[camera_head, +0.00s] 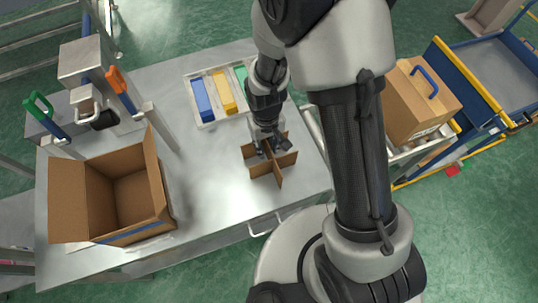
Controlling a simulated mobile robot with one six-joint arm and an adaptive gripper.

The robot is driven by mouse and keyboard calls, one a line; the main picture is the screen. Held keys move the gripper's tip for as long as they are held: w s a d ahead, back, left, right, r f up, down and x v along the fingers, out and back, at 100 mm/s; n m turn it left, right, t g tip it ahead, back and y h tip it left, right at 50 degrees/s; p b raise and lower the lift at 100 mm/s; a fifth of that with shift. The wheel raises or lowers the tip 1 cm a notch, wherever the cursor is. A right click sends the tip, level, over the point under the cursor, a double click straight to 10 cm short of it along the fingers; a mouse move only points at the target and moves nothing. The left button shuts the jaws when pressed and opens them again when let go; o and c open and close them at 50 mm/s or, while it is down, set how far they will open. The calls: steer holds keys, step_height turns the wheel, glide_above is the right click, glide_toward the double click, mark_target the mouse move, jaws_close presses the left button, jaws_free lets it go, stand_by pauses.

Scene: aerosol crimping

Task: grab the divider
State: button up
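The divider (264,171) is a cross of brown cardboard panels standing upright on the metal table, right of the middle. My gripper (270,151) is pointed down at the divider's upper part, over the far side of the cross. Its fingers overlap the panels in the picture. I cannot tell whether they touch or grip the cardboard, nor whether they are open or shut.
An open cardboard box (112,191) stands on the table's left. A tray (207,123) with blue, yellow and green pieces lies behind the divider. A crimping machine (93,78) stands back left. A closed box (416,103) is at right. Bare table (205,185) lies between box and divider.

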mark_target(269, 154)
steer(key=f, duration=0.1)
steer(key=f+b, duration=0.1)
steer(key=f, duration=0.1)
steer(key=f+b, duration=0.1)
steer(key=f, duration=0.1)
steer(key=shift+s+d+f, duration=0.15)
steer(key=shift+d+f, duration=0.05)
steer(key=shift+d, duration=0.15)
steer(key=shift+f, duration=0.4)
steer(key=shift+r, duration=0.1)
steer(key=shift+c, duration=0.2)
jaws_close()
